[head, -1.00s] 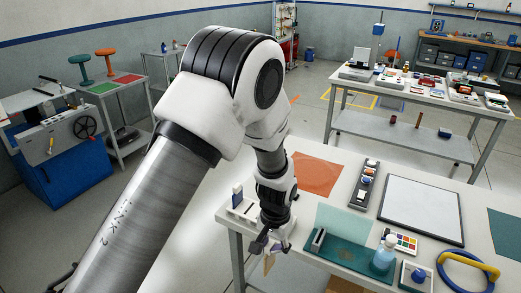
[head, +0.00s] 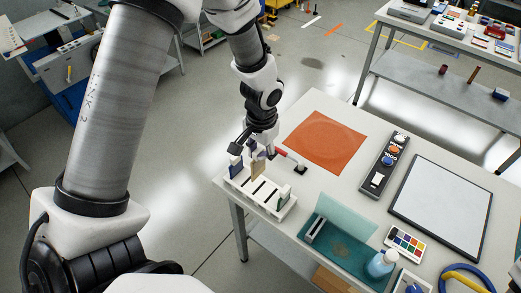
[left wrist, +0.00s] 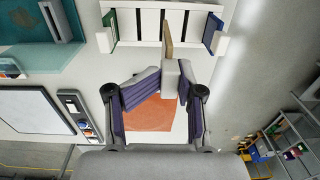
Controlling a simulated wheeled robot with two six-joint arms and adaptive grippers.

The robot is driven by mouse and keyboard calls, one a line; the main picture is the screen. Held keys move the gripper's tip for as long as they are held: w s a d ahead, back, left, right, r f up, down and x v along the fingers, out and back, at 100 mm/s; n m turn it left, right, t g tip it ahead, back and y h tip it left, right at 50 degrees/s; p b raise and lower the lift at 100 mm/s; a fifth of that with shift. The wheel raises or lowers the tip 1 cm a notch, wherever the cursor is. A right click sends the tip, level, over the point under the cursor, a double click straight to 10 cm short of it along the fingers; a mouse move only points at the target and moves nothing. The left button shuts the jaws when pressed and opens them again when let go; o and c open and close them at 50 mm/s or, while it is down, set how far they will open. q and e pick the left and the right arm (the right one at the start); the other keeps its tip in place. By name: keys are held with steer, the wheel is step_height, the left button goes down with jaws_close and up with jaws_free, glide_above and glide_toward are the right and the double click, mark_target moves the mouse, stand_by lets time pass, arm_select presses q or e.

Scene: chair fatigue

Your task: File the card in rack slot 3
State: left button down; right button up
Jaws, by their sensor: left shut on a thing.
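The tan card (head: 258,170) is held upright in my left gripper (head: 259,150), over the white slotted rack (head: 279,212) at the table's near left corner. In the left wrist view the card (left wrist: 168,34) stands edge-on between the left gripper's fingers (left wrist: 163,84), which are closed on its grey-white base or grip. Its far end overlaps the rack (left wrist: 150,4). I cannot tell whether its lower edge is inside a slot. A blue card (head: 235,166) stands at the rack's left end and a green card (head: 283,198) at its right end. My right gripper is not in view.
An orange mat (head: 325,142) lies behind the rack. A red-and-black tool (head: 292,161) lies close to the gripper. A teal tray (head: 340,250), a bottle (head: 382,263), a button panel (head: 385,160) and a white board (head: 442,208) stand to the right. Open floor lies left of the table.

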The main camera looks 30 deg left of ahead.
mark_target(257, 167)
arm_select(q)
steer(key=f+b, duration=0.1)
steer(key=f, duration=0.1)
steer(key=f+b, duration=0.1)
steer(key=f, duration=0.1)
steer(key=f+b, duration=0.1)
steer(key=b, duration=0.1)
steer(key=shift+w+f, duration=0.25)
steer(key=shift+f, duration=0.15)
steer(key=shift+s, duration=0.15)
steer(key=shift+p, duration=0.3)
stand_by(0.7)
steer(key=shift+f+b, duration=1.6)
steer(key=shift+f, duration=0.35)
steer(key=c, duration=0.5)
jaws_free()
